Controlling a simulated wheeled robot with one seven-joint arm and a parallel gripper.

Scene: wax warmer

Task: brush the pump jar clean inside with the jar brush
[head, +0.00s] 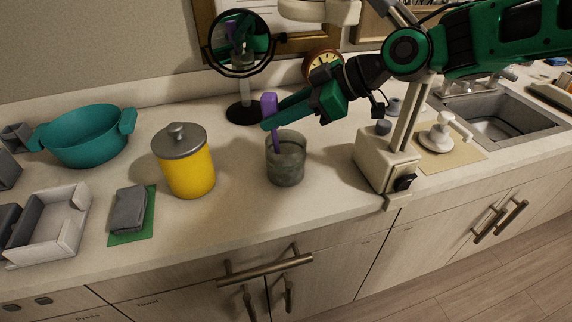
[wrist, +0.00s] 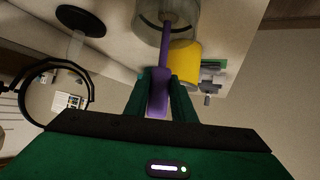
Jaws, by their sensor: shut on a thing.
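The jar brush (head: 270,104) is purple and slim with a block-like handle. My gripper (head: 269,122) is shut on its handle, and the brush points down. Its lower end reaches into the open mouth of the murky grey-green glass jar (head: 286,174), which stands upright on the counter. The brush head is hard to make out inside the jar. In the wrist view the handle (wrist: 158,92) sits between the two green fingers, and the shaft runs into the jar (wrist: 143,30). A white pump top (head: 439,137) lies on a tan mat to the right.
A yellow canister (head: 189,178) with a grey lid stands left of the jar. A round mirror (head: 240,43) stands behind it. A cream stand (head: 384,167) is to the right, before the sink (head: 500,115). A teal pot (head: 85,140) and grey tray (head: 55,232) are far left.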

